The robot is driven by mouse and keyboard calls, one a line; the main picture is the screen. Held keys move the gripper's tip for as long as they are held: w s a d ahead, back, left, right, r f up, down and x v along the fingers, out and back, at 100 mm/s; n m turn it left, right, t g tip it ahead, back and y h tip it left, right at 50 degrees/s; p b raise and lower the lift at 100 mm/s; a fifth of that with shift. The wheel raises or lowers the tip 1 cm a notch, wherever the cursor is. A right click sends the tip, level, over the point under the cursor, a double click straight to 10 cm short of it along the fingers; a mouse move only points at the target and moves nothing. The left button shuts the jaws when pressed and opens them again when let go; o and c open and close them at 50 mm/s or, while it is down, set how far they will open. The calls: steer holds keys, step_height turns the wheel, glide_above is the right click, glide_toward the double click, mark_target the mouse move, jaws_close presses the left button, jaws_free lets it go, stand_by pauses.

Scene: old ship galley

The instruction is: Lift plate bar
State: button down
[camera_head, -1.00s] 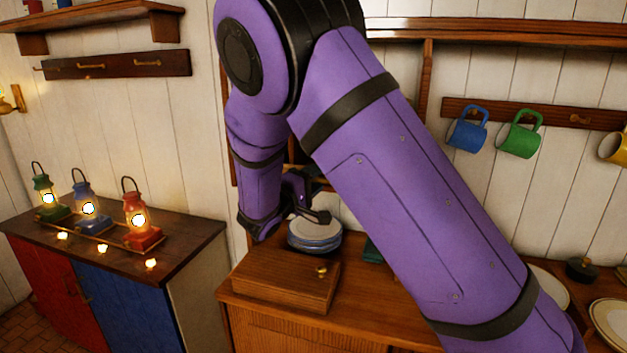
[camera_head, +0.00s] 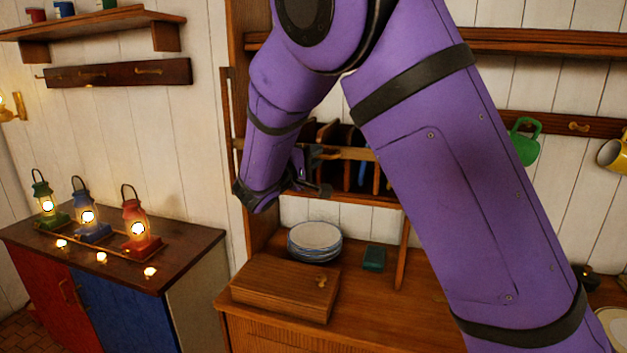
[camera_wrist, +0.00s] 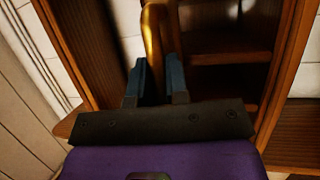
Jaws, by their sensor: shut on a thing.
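The plate bar (camera_head: 348,153) is a brass-coloured bar across the front of a wooden rack (camera_head: 350,196) on the back wall. In the wrist view the bar (camera_wrist: 154,40) runs up the picture between my two blue-grey fingers. My gripper (camera_wrist: 157,78) is shut on it. In the head view my gripper (camera_head: 316,172) is at the left end of the rack, partly hidden by my wrist. My purple arm hides the bar's right side. Upright dividers and a blue plate edge (camera_head: 362,174) show behind the bar.
Stacked plates (camera_head: 315,240), a wooden box (camera_head: 285,288) and a small green block (camera_head: 374,259) are on the counter below. Lit lanterns (camera_head: 136,222) stand on the left cabinet. A green mug (camera_head: 524,142) and yellow mug (camera_head: 612,154) hang right.

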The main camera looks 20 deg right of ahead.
step_height(320, 180, up, 15)
stand_by(0.4)
steer(key=c, duration=1.1)
jaws_free()
steer(key=shift+f, duration=0.1)
steer(key=v, duration=1.1)
steer(key=shift+d, duration=0.1)
